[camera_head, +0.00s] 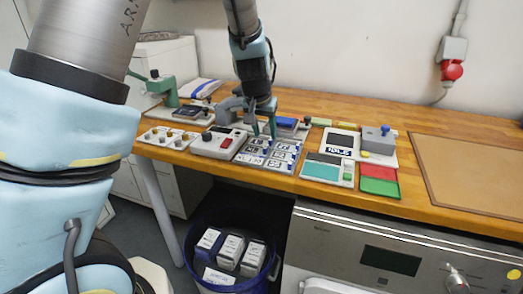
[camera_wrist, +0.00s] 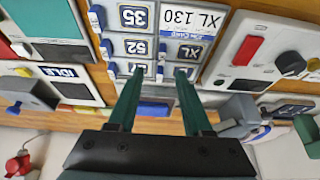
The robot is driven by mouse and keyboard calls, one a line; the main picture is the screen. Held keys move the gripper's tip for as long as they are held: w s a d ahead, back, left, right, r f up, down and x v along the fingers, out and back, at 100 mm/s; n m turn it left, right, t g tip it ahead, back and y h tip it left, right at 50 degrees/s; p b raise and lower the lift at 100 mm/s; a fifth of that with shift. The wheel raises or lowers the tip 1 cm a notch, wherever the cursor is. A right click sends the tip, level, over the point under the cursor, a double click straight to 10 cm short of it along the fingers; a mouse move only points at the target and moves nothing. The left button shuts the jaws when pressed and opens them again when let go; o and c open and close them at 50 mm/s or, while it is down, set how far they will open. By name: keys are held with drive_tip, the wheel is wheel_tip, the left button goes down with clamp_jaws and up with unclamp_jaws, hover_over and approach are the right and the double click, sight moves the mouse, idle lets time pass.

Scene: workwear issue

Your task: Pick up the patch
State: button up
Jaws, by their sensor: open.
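A grey rack of labelled patches (camera_head: 268,153) lies on the wooden worktop below my gripper. Which one is the task's patch I cannot tell. My gripper (camera_head: 265,132) points down over the back part of the rack. In the wrist view my gripper (camera_wrist: 159,72) is open, its two green fingers apart and nothing seen held. The fingers partly hide the nearest patches.
A grey control box with a red button (camera_head: 217,142) stands left of the rack. A teal-screened panel (camera_head: 327,169) and red and green trays (camera_head: 379,180) lie to the right. A blue bin with boxes (camera_head: 231,265) stands below the worktop. A brown mat (camera_head: 470,172) is clear.

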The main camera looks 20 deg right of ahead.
sight(267, 146)
drive_tip(key=shift+p+x, duration=0.8)
drive_tip(key=shift+x, duration=2.2)
drive_tip(key=shift+a, duration=0.15)
clamp_jaws()
